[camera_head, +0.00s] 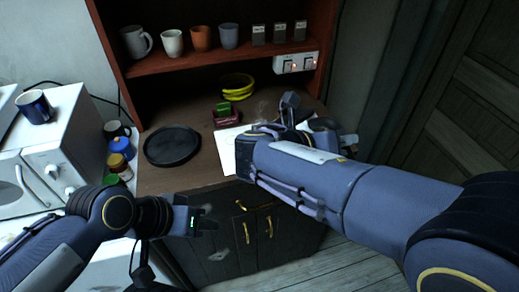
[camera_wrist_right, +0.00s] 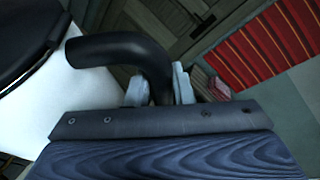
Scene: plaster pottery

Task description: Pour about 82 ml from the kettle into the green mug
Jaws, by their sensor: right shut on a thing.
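In the right wrist view my right gripper (camera_wrist_right: 160,88) is shut on the black handle (camera_wrist_right: 120,50) of the kettle. The kettle's white body (camera_wrist_right: 50,105) and black lid (camera_wrist_right: 22,40) show at the left edge; its spout is out of view. In the head view my right forearm hides most of the kettle and the fingertips.
Other cups, including an orange one (camera_head: 202,38), line the shelf. A blue mug (camera_head: 35,107) stands on the microwave (camera_head: 50,150). Jars stand left of the counter.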

